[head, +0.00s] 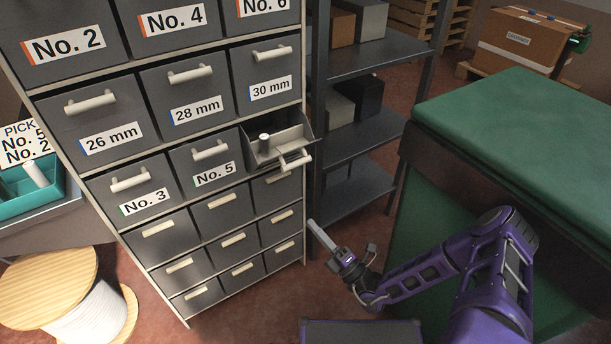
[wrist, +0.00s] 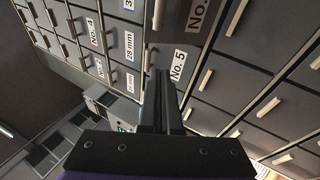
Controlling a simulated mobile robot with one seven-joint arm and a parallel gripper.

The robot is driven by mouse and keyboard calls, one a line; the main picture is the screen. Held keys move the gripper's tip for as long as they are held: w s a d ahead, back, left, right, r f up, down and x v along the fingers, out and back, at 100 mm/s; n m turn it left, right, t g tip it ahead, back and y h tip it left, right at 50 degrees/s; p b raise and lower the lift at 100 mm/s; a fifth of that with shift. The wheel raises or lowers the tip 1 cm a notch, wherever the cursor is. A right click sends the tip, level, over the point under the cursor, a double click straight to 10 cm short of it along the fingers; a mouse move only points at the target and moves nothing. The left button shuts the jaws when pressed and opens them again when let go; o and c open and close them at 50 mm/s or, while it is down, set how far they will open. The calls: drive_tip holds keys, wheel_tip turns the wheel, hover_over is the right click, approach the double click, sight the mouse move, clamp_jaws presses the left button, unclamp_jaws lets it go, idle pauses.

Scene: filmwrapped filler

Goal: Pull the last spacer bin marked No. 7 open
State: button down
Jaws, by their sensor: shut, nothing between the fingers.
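The grey bin cabinet (head: 190,165) stands at left. The right-hand bin of the No. 3 and No. 5 row (head: 288,136) is pulled out, with a cylinder (head: 264,142) standing inside. Its light handle (head: 296,160) sticks out at the front; its label is not readable in the head view. In the wrist view a label starting "No." (wrist: 196,14) is cut off at the top edge, beside the No. 5 bin (wrist: 178,64). My gripper (head: 313,225) is shut and empty, below and slightly right of the open bin, apart from its handle. Its fingers (wrist: 161,76) also show in the wrist view.
A green-topped bench (head: 510,110) stands at right, near my arm. A dark shelf rack (head: 358,60) is behind the cabinet. A cable reel (head: 85,310) and a teal tray (head: 30,195) with a PICK sign (head: 22,143) are at left. Red floor shows between.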

drive_tip(key=w+a+r+m+t+h, duration=0.1)
drive_tip(key=w+r+m+t, duration=0.1)
drive_tip(key=w, duration=0.4)
drive_tip(key=w+a+r+m+t+h, duration=0.2)
drive_tip(key=w+r, duration=0.3)
drive_tip(key=w, duration=0.1)
drive_tip(key=shift+a+m+h+p, duration=0.25)
drive_tip(key=shift+m+h+p, duration=0.05)
drive_tip(key=shift+w, duration=0.1)
